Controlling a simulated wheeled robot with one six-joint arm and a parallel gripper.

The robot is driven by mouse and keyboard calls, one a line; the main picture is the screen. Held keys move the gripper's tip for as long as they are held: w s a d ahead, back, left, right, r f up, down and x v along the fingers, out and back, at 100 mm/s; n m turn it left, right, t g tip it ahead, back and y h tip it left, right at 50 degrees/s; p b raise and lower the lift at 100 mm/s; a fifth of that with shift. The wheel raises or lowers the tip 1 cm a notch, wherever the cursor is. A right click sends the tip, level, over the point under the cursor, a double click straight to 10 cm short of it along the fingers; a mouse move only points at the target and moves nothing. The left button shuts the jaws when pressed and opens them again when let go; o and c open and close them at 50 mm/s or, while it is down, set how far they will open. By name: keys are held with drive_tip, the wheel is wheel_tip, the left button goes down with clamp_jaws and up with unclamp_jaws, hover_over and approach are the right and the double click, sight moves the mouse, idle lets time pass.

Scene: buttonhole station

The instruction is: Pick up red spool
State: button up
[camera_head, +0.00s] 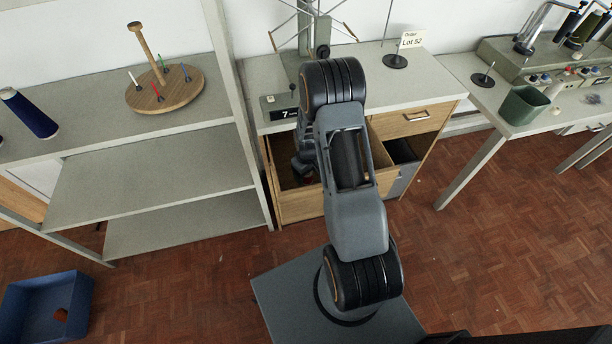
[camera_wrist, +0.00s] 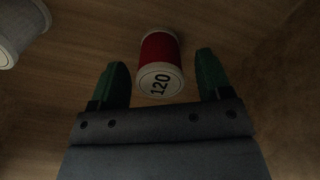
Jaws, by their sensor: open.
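In the head view my arm reaches into an open wooden drawer (camera_head: 300,207).
A grey-white spool (camera_wrist: 18,30) lies at the upper left in the wrist view. The drawer's walls surround my gripper. Above is the grey worktop (camera_head: 410,88) with a lot sign (camera_head: 411,40). Shelves (camera_head: 150,190) stand to the left, and a blue bin (camera_head: 45,305) is on the floor.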

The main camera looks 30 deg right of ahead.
drive_tip(key=shift+f, duration=0.6)
drive_tip(key=c, duration=1)
